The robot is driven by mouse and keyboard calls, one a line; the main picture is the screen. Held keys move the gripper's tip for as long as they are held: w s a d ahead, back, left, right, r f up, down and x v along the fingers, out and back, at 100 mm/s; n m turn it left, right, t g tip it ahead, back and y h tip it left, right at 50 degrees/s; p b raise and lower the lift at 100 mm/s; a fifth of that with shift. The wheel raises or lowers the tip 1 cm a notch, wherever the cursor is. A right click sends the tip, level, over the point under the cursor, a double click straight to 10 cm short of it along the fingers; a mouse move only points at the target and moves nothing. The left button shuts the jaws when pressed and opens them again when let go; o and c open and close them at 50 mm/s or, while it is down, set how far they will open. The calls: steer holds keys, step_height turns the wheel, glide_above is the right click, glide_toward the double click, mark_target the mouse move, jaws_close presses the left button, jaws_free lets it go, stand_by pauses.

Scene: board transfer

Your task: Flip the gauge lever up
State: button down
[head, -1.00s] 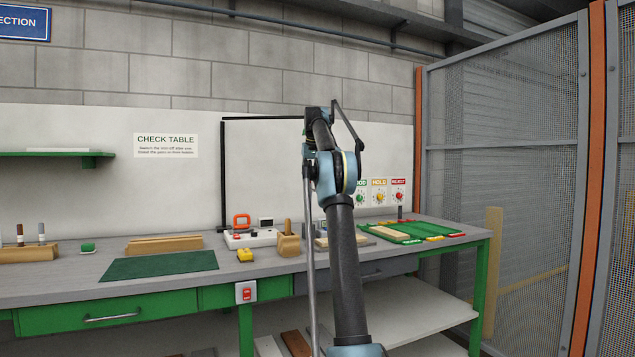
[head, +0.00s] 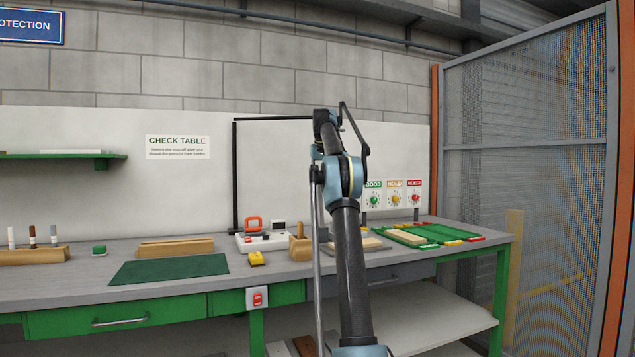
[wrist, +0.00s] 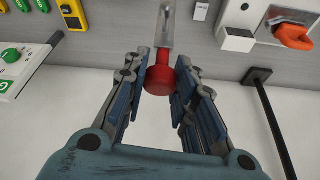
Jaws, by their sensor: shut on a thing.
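The lever shows in the wrist view as a flat metal arm (wrist: 165,28) ending in a red knob (wrist: 160,82). My gripper (wrist: 161,70) has its two padded fingers on either side of the red knob and is shut on it. The metal arm runs away from the knob to the top edge of the picture. In the head view my own arm stands in front of the bench, and the gripper and lever cannot be made out there.
A white fixture with an orange handle (wrist: 293,33) is at upper right in the wrist view, near a black rod (wrist: 272,120).

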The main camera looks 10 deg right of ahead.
steer(key=c, duration=1.3)
jaws_free()
steer(key=shift+w+a+f, duration=0.1)
steer(key=shift+w+a, duration=0.05)
steer(key=shift+a, duration=0.25)
steer(key=shift+d, duration=0.3)
steer(key=shift+r, duration=0.35)
steer(key=shift+v, duration=2.1)
steer(key=s, duration=1.2)
steer(key=shift+d, duration=0.15)
steer(key=shift+s, duration=0.2)
